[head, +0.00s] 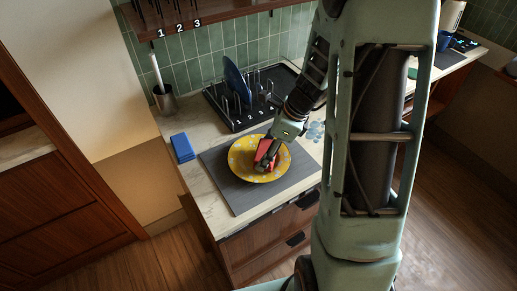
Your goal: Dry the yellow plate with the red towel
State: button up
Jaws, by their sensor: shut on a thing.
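The yellow plate (243,164) with a light pattern lies on a dark grey mat (221,185) on the counter. The red towel (263,149) shows as a small folded piece over the right half of the plate. My gripper (262,164) reaches down from the upper right and is shut on the red towel, at the plate. The fingers hide part of the towel and the plate's right side. I cannot tell how firmly the towel presses on the plate.
A blue folded cloth or sponge (182,147) lies left of the mat. Behind stands a black dish rack (213,94) with numbered slots and a blue plate (236,80) upright in it. A metal cup (165,101) holds a light-handled utensil. A numbered shelf (208,15) hangs above.

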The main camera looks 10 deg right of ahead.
aim_at(246, 157)
jog(key=shift+w+a+p, duration=0.2)
jog(key=shift+w+a, duration=0.1)
jog(key=shift+a, duration=0.3)
jog(key=shift+w+a+p, duration=0.15)
jog(key=shift+w+a, duration=0.15)
jog(key=shift+a, duration=0.35)
jog(key=shift+w+a+p, duration=0.2)
jog(key=shift+w+a, duration=0.1)
jog(key=shift+a, duration=0.3)
jog(key=shift+s+d+f+b, duration=0.15)
jog(key=shift+s+d, duration=0.2)
jog(key=shift+d, duration=0.3)
jog(key=shift+s+d+r+b, duration=0.1)
jog(key=shift+s+d, duration=0.2)
jog(key=shift+d, duration=0.3)
jog(key=shift+s+d+f+b, duration=0.15)
jog(key=shift+s+d, duration=0.2)
jog(key=shift+d, duration=0.3)
notch_tip(246, 157, up, 6)
jog(key=p, duration=0.4)
jog(key=shift+w+r+p, duration=0.1)
jog(key=shift+r+p, duration=0.05)
jog(key=shift+p, duration=0.25)
jog(key=shift+r, duration=1.2)
